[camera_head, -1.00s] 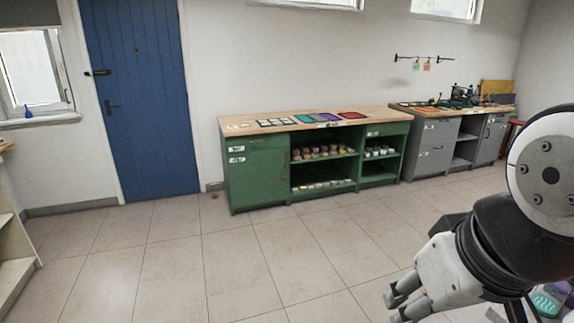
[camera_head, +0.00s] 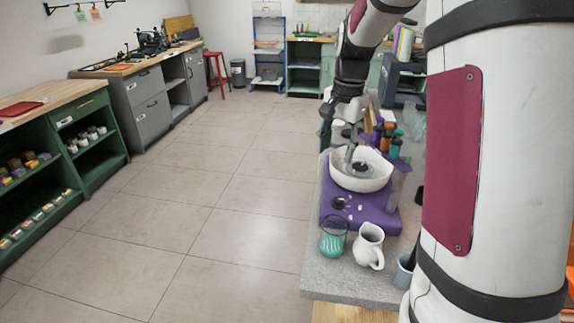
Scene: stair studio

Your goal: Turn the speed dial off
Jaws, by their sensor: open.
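A purple pottery wheel (camera_head: 360,217) stands on a grey countertop at the right of the head view. A white basin (camera_head: 361,181) sits on it. A small round black control, likely the speed dial (camera_head: 339,203), shows on its near left top. Small pale marks lie beside it, too small to read. My gripper (camera_head: 350,152) hangs from my arm over the basin, behind the dial and apart from it. It is open; I see nothing held in it. My gripper and arm hide part of the basin's far side.
A turquoise striped item (camera_head: 333,243), a white jug (camera_head: 369,246) and a blue-grey cup (camera_head: 403,271) stand near the counter's front edge (camera_head: 345,287). Orange-topped bottles (camera_head: 387,141) stand behind the basin. The floor (camera_head: 215,205) to the left is clear.

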